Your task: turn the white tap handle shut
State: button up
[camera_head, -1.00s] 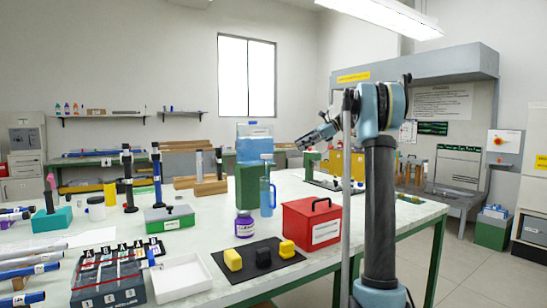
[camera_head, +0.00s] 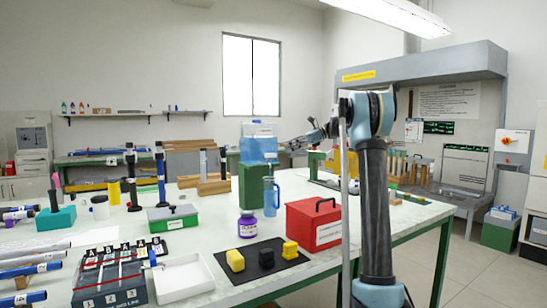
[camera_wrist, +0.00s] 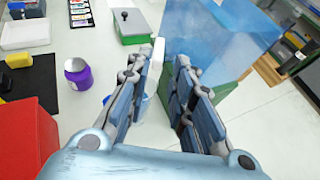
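The blue water tank (camera_head: 258,147) stands on a green block (camera_head: 250,185). It also shows in the wrist view (camera_wrist: 225,40). The white tap handle (camera_wrist: 157,52) appears as a narrow upright white piece near the tip of my gripper's left finger, beside the tank. A small pale piece at the tank's front shows in the head view (camera_head: 271,157). Whether a finger touches the handle I cannot tell.
A red box (camera_head: 313,226), a purple-labelled jar (camera_head: 247,225) and a black mat (camera_head: 285,266) with yellow and black blocks are close by. A green case (camera_head: 172,219) and a white tray (camera_head: 205,287) lie to the left. Bare table shows behind the red box.

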aim_at(270, 156)
jog(key=x, duration=0.8)
jog(key=shift+a+f, duration=0.15)
jog(key=shift+a, duration=0.15)
grip_shut()
